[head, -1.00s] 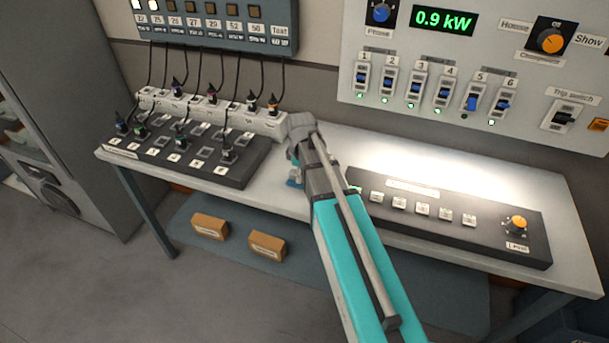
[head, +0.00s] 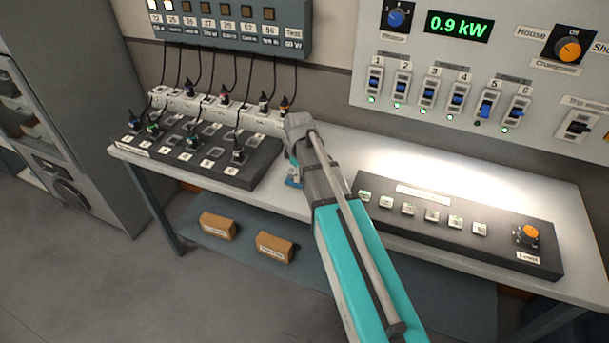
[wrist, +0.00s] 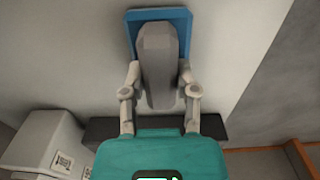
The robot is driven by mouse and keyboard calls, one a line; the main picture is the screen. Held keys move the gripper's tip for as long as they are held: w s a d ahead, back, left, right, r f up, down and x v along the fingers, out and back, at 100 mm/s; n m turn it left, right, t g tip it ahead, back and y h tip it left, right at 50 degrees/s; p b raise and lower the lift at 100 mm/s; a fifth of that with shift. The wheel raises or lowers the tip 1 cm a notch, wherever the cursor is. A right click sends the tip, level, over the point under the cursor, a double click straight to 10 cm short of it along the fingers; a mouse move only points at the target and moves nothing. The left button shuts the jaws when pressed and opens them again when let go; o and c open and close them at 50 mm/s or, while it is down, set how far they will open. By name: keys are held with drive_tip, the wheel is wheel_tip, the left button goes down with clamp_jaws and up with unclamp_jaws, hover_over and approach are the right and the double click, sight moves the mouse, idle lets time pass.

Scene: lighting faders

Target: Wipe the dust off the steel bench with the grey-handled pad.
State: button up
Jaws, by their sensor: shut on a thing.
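The pad has a blue base and a grey handle (wrist: 158,65). My gripper (wrist: 160,92) is shut on the handle, one finger on each side. In the head view the blue base (head: 293,181) shows low at the bench, just right of the dark left console; my gripper (head: 297,160) is mostly hidden by my own arm. The pad appears to be at the surface of the pale steel bench (head: 340,150), but I cannot tell whether it touches. The bench (wrist: 70,50) also fills much of the wrist view. I cannot make out dust.
The left console (head: 205,165) with plugs and cables stands close to the pad. A right console (head: 455,220) with an orange knob lies along the front. A white socket strip (head: 215,107) runs behind. Two brown boxes (head: 274,247) sit on the shelf below. Bare bench lies behind the right console.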

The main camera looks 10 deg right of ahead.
drive_tip(key=shift+a, duration=0.1)
idle(0.3)
drive_tip(key=shift+r+p, duration=3.05)
drive_tip(key=shift+r+p, duration=1.5)
